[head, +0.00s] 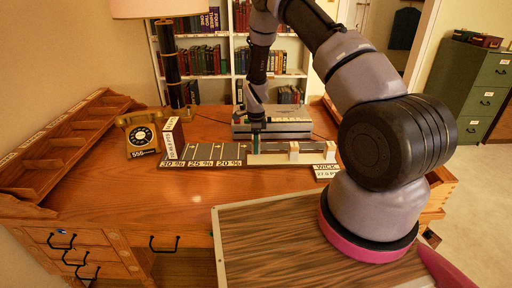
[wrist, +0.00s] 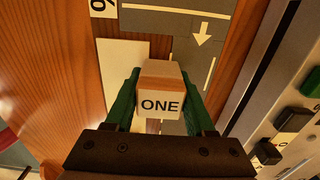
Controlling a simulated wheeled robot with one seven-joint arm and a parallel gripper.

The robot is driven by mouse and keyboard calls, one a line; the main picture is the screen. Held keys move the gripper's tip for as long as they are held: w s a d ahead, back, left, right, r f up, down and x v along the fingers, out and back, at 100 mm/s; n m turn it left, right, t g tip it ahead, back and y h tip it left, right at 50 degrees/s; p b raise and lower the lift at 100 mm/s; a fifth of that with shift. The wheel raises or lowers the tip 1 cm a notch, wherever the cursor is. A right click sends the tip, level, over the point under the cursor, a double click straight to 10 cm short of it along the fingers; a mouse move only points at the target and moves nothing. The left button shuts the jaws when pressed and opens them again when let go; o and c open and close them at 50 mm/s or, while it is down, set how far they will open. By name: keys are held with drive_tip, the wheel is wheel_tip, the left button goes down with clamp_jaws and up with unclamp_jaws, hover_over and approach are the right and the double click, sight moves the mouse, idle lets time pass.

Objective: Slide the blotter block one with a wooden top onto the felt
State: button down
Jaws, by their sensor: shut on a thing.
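My gripper (wrist: 162,98) has green fingers that are shut on the block marked ONE (wrist: 160,106), which has a light wooden top. In the head view my gripper (head: 256,136) reaches down to the desk strip, near the 20 % label; the block is too small to make out there. In the wrist view, a cream patch (wrist: 118,62) lies beside the block and a dark grey surface (wrist: 185,25) with white lines and an arrow lies beyond it. I cannot tell which of these is the felt, or whether the block touches the surface below.
Two pale blocks stand to the right on the cream strip (head: 275,159), beside a WICK label (head: 325,168). A grey machine (head: 285,128) stands behind. A gold telephone (head: 140,138) and a lamp (head: 170,65) stand left. Front desk wood (head: 140,195) is clear.

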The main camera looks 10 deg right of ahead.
drive_tip(key=shift+w+d, duration=0.2)
drive_tip(key=shift+w, duration=0.8)
drive_tip(key=shift+w+d, duration=0.2)
drive_tip(key=shift+w, duration=0.8)
drive_tip(key=shift+f, duration=0.2)
drive_tip(key=shift+c, duration=0.9)
unclamp_jaws()
